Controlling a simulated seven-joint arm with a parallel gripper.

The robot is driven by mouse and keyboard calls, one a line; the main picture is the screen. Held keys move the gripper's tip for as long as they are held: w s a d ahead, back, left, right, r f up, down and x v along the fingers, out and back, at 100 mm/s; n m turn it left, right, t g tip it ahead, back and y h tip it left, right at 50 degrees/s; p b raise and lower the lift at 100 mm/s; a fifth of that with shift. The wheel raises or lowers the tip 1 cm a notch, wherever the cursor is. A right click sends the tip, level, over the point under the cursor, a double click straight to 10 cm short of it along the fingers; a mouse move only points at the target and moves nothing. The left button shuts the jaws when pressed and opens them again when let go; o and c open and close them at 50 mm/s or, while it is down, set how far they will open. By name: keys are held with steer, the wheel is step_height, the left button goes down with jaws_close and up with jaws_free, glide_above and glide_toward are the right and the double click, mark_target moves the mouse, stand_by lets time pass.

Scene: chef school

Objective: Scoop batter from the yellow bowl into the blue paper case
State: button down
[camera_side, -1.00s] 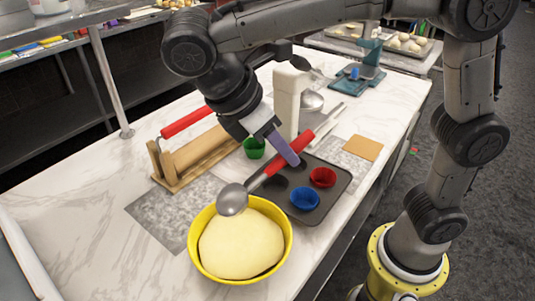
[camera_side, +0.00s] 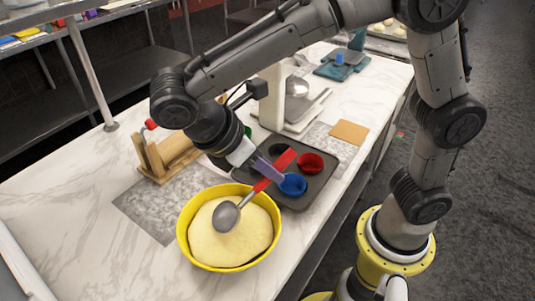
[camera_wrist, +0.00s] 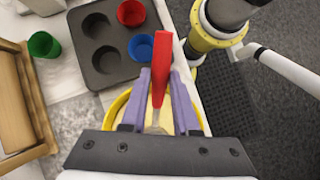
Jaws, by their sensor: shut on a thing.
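My gripper (camera_side: 264,170) is shut on the red handle of a metal scoop (camera_side: 226,216). The scoop's round head is over the yellow bowl (camera_side: 184,243), at or just above the pale batter (camera_side: 232,243); I cannot tell if it touches. The blue paper case (camera_side: 293,184) sits in the front cup of the dark muffin tin, just right of the gripper. In the wrist view the red handle (camera_wrist: 161,68) stands between the purple fingers (camera_wrist: 157,100), which partly hide the yellow bowl (camera_wrist: 118,106). The blue paper case (camera_wrist: 141,47) shows beyond them.
The muffin tin (camera_side: 322,181) also holds a red case (camera_side: 311,163). A green case (camera_wrist: 44,45) stands on the table by a wooden rack (camera_wrist: 41,125). A white scale-like stand (camera_side: 272,100) rises behind the tin.

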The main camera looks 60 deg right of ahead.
mark_target(262, 178)
steer(key=shift+f, duration=1.9)
steer(key=shift+r, duration=3.05)
steer(key=shift+r+t+y, duration=0.4)
steer(key=shift+r+y, duration=0.5)
steer(key=shift+r, duration=0.6)
steer(key=shift+r+t+y, duration=0.4)
steer(key=shift+r+y, duration=0.5)
steer(key=shift+r, duration=0.55)
